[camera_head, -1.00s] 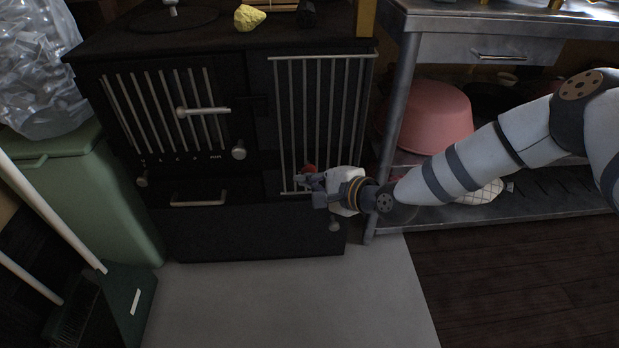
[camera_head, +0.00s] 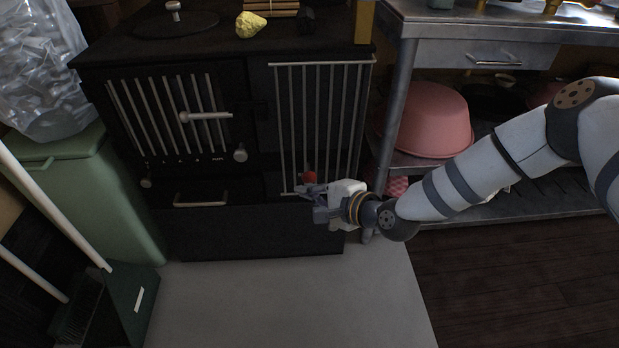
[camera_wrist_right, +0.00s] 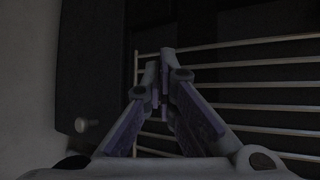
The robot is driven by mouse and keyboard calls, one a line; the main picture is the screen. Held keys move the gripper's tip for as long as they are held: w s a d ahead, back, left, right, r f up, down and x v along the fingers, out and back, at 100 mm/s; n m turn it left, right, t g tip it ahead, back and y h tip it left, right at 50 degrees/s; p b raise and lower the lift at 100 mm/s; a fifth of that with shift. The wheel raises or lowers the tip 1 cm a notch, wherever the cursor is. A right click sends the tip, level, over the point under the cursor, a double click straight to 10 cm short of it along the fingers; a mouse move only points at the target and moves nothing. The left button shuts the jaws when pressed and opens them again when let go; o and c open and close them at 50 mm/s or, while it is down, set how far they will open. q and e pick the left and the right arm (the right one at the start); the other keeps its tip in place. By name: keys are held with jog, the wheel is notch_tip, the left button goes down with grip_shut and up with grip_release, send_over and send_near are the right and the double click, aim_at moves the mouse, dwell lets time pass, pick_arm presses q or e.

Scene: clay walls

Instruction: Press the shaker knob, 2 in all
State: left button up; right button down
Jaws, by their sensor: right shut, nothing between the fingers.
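The black stove (camera_head: 300,228) carries a small red knob (camera_head: 310,176) low in front of its right-hand upright bars. My right gripper (camera_head: 308,191) is shut and empty, just below the red knob in the head view. Whether they touch cannot be told. In the right wrist view the shut fingers (camera_wrist_right: 161,78) are in front of the bars, and the red knob does not show. A pale round knob (camera_wrist_right: 82,125) shows left of the fingers there. Other pale knobs (camera_head: 240,152) are on the stove's left part. No label tells which is the shaker knob. My left gripper is not in view.
A metal shelf table (camera_head: 395,110) with a pink basin (camera_head: 430,120) stands close on the right. A drawer handle (camera_head: 201,200) sticks out at the stove's lower left. A green bin (camera_head: 95,190) stands on the left. The pale floor slab (camera_head: 290,300) in front is clear.

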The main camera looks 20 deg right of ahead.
pick_arm(q)
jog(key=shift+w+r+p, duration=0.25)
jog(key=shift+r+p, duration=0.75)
jog(key=shift+p, duration=0.1)
pick_arm(e)
jog(key=s, duration=0.1)
jog(key=s+a, duration=0.1)
jog(key=s, duration=0.3)
jog(key=shift+a, duration=0.25)
jog(key=shift+w, duration=0.1)
dwell(0.5)
pick_arm(q)
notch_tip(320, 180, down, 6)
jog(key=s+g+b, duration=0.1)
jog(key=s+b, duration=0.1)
jog(key=b, duration=0.5)
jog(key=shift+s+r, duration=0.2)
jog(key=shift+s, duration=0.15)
pick_arm(e)
jog(key=shift+w+d+m+t+y, duration=0.3)
jog(key=shift+w+m+t+y, duration=0.25)
jog(key=shift+w, duration=0.25)
jog(key=shift+w+d+m+t+y, duration=0.3)
jog(key=shift+w+m+t+y, duration=0.25)
jog(key=shift+w, duration=0.2)
jog(key=shift+w+d+m+t+y, duration=0.35)
jog(key=shift+w+m+y, duration=0.2)
jog(key=shift+w, duration=0.25)
